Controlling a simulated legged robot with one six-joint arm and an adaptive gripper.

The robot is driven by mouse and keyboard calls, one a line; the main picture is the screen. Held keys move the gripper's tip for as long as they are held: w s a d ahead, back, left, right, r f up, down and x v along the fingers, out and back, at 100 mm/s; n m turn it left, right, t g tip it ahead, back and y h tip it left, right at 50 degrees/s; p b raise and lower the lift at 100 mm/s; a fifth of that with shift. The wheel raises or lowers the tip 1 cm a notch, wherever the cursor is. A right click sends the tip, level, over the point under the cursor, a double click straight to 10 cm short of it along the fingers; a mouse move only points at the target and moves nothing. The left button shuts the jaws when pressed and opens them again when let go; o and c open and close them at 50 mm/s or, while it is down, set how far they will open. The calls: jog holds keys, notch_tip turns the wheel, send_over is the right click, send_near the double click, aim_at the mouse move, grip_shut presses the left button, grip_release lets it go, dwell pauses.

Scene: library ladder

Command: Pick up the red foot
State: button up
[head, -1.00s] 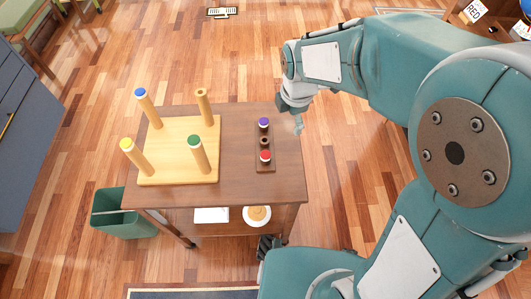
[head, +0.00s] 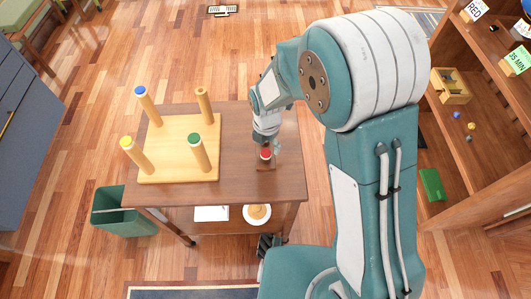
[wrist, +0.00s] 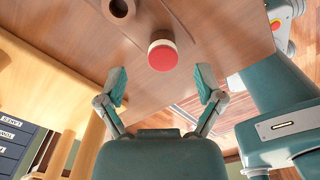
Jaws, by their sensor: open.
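A hole (wrist: 118,8) of the strip shows in the wrist view.
An upturned light wooden stool (head: 170,172) stands left on the cart (head: 238,185), its legs pointing up; blue, yellow and green feet cap three, and the back-right leg is bare. A green bin (head: 122,212) stands left of the cart. Shelves (head: 455,150) stand at the right.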

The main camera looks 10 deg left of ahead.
aim_at(266, 152)
jog(key=f, duration=0.4)
jog(key=shift+s, duration=0.3)
jog(key=c, duration=0.8)
